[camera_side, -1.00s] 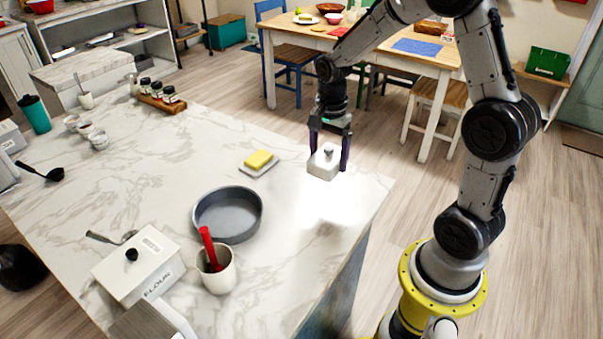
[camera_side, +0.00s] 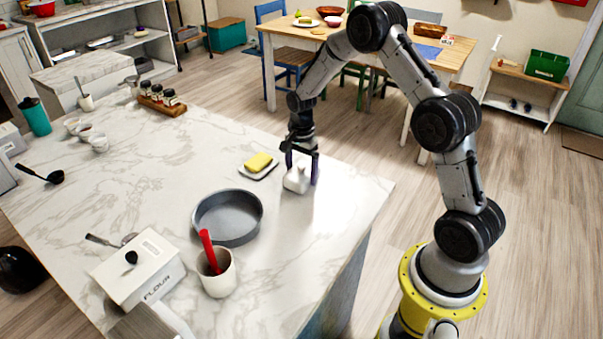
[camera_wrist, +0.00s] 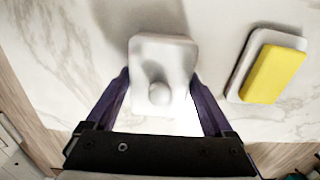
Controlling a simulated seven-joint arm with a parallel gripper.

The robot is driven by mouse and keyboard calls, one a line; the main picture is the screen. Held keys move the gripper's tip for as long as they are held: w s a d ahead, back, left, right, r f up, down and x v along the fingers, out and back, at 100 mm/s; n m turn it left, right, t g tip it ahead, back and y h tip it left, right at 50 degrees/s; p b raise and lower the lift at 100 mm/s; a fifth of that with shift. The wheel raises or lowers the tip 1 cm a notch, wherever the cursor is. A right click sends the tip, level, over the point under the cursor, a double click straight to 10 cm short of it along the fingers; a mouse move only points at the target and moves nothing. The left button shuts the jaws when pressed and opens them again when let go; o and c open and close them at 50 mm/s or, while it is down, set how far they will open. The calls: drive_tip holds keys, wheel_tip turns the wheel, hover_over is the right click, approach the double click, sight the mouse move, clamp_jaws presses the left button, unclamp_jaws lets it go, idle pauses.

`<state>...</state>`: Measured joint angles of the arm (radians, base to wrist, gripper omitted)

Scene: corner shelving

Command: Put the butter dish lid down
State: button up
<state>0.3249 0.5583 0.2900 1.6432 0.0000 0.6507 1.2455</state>
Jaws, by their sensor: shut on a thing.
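The butter dish lid (camera_side: 296,181) is a small white box-shaped cover with a knob. My gripper (camera_side: 301,176) is shut on it, with one dark finger on each side. The lid is at or just above the marble counter; I cannot tell whether it touches. In the wrist view the lid (camera_wrist: 162,65) sits between the two purple fingers (camera_wrist: 162,98), its round knob toward me. The yellow butter (camera_side: 258,161) lies on its white dish (camera_side: 247,173), up and left of the lid in the side view. In the wrist view the butter (camera_wrist: 273,74) is to the right, uncovered.
A grey round pan (camera_side: 228,217) stands left and in front of the lid. A white crock with a red handle (camera_side: 218,277) and a flour box (camera_side: 138,268) are nearer the camera. The counter (camera_side: 330,222) right of the pan is bare, ending at its right edge.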

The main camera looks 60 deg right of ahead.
drive_tip(key=shift+f, duration=0.25)
drive_tip(key=shift+f, duration=0.2)
drive_tip(key=o, duration=1.1)
